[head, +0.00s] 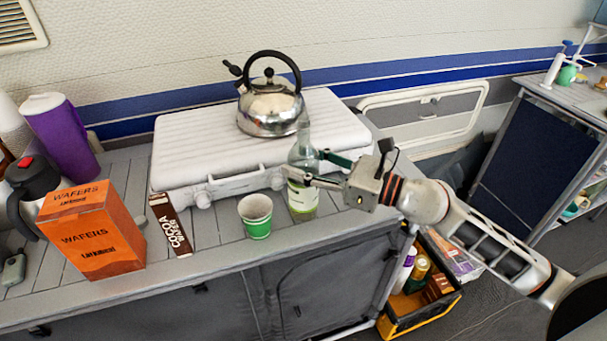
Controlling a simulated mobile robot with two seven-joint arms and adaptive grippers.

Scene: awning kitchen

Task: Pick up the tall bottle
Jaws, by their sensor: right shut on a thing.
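The tall bottle (303,200) is clear glass with a pale green label. It stands upright on the grey counter, close to the front of the white stove case. My right gripper (302,169) comes in from the right and is shut on the bottle, with its fingers around the bottle's upper body. I cannot tell whether the bottle's base touches the counter. My left gripper is not in view.
A green and white cup (257,218) stands just left of the bottle. A steel kettle (270,108) sits on the white stove case (185,150). A cocoa box (171,226) and an orange wafers box (92,232) stand further left. A crate (408,303) is below right.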

